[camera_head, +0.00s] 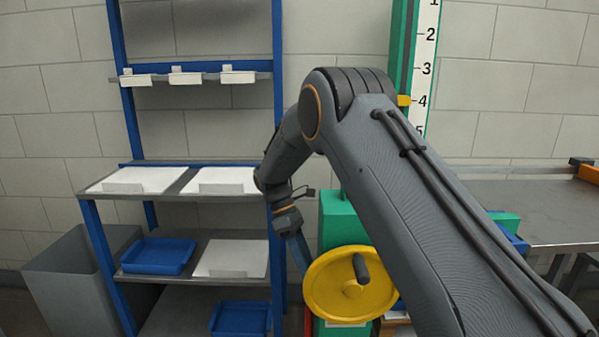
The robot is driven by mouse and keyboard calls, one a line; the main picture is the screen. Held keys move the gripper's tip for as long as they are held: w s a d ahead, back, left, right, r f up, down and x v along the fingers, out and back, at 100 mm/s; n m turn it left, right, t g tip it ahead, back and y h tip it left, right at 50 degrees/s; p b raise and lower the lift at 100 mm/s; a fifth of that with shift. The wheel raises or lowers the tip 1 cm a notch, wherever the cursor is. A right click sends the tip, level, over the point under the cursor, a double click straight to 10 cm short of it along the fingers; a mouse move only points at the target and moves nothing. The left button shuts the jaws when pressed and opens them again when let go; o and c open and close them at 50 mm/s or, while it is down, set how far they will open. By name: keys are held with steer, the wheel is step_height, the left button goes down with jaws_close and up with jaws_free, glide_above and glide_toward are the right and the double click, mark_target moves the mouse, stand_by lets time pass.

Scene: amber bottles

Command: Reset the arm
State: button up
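My arm reaches in from the lower right, rises to its elbow at the top middle, and bends down to the left. My gripper (291,222) hangs at its end, pointing down, in front of the right post of the blue shelf rack (277,110) and left of the green machine (338,222). Its fingers are small and hard to make out against the blue behind them, so I cannot tell if they are open or shut. I see no bottle at it. No amber bottles show in this view.
The rack holds white trays (222,181) and blue trays (158,256). A yellow handwheel (335,290) fronts the green machine, with a numbered scale (425,50) above. A grey bin (75,285) stands left. A metal table (545,205) stands right, partly behind my arm.

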steer(key=s+r+p, duration=0.4)
steer(key=r+p, duration=0.9)
steer(key=r, duration=0.1)
steer(key=shift+r+p, duration=0.35)
steer(key=shift+p, duration=0.05)
steer(key=shift+s+r+p, duration=0.15)
steer(key=shift+r+p, duration=0.25)
steer(key=shift+r, duration=0.05)
